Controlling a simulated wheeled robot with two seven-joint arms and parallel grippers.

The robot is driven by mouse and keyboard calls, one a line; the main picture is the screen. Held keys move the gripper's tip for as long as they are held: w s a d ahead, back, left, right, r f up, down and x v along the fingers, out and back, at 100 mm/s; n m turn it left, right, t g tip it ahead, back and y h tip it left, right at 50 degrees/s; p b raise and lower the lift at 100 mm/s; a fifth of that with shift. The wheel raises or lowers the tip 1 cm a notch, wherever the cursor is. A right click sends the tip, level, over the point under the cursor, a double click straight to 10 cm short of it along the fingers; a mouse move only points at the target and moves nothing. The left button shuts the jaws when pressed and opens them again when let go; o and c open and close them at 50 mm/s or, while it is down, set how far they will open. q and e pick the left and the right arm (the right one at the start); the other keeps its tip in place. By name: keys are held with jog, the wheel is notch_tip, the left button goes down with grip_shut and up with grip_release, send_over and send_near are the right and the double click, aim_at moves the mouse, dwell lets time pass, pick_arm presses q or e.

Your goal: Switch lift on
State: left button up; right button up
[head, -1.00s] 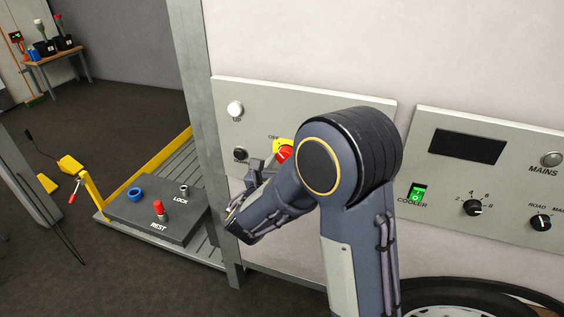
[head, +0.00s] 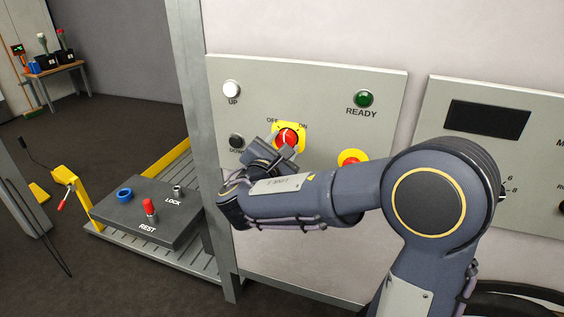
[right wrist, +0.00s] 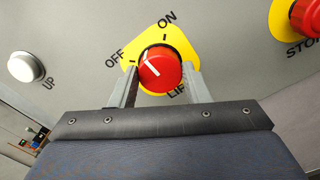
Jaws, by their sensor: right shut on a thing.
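The red lift knob (head: 287,137) sits on a yellow plate marked OFF and ON, on the grey panel (head: 316,80). In the right wrist view the knob (right wrist: 160,70) has a white pointer line that tilts up and left, between the OFF and ON marks. My right gripper (head: 282,143) is shut on the knob. Its two fingers (right wrist: 161,78) flank the knob in the right wrist view. The lower part of the LIFT label is hidden by the gripper. My left gripper is not in view.
The panel also has a white UP button (head: 231,89), a dark DOWN button (head: 236,141), a green READY lamp (head: 364,98) and a red stop button on yellow (head: 352,157), partly behind my arm. A second panel (head: 432,120) stands to the right. The lift platform (head: 150,255) lies lower left.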

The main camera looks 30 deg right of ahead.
jog(key=shift+f+m+b, duration=0.15)
jog(key=shift+m+b, duration=4.65)
jog(key=shift+b, duration=1.8)
jog(key=o, duration=1)
jog(key=v, duration=0.7)
jog(key=shift+s+a, duration=0.25)
jog(key=shift+s, duration=0.05)
